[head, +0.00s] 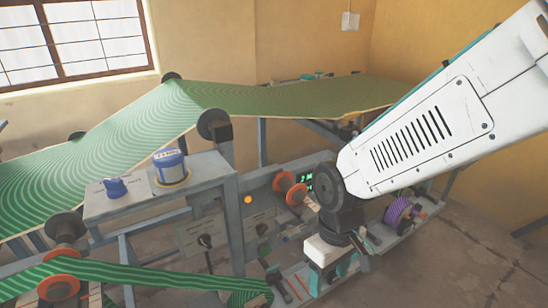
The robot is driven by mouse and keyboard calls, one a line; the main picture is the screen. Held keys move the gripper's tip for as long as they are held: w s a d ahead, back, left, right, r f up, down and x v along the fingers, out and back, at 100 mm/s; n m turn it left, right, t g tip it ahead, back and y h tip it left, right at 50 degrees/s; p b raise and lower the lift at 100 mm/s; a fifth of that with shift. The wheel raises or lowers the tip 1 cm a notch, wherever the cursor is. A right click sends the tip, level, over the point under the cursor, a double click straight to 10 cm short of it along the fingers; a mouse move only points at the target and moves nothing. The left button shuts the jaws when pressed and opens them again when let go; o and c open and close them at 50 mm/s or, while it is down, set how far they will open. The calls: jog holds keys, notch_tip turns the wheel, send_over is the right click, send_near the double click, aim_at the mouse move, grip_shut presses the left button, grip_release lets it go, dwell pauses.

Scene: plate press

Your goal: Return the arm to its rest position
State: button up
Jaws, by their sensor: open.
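My white arm reaches in from the upper right and bends down at a dark wrist joint. My gripper (332,272) hangs below the wrist, low over the bench (292,262) of the machine. Its jaws are apart, and I see nothing held between them. The fingertips are small and partly lost against the bench, so I cannot tell if they touch anything. My arm hides part of the bench and the wall behind it.
A green striped web (130,125) runs over rollers at the left and back. A grey stand (160,200) carries a blue knob (116,187) and a blue-white container (171,168). Orange-rimmed rollers (292,188) and a purple spool (398,211) flank the wrist. Floor (460,265) at lower right is clear.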

jog(key=s+d+r+m+t, duration=0.1)
jog(key=s+d+r+m, duration=0.2)
jog(key=d+r, duration=0.5)
jog(key=s+d+r+m+t, duration=0.1)
jog(key=s+d+r+m, duration=0.3)
jog(key=d+r, duration=0.3)
jog(key=shift+s+d+r+t, duration=0.3)
jog(key=shift+s+d+r, duration=0.15)
jog(key=shift+s, duration=0.45)
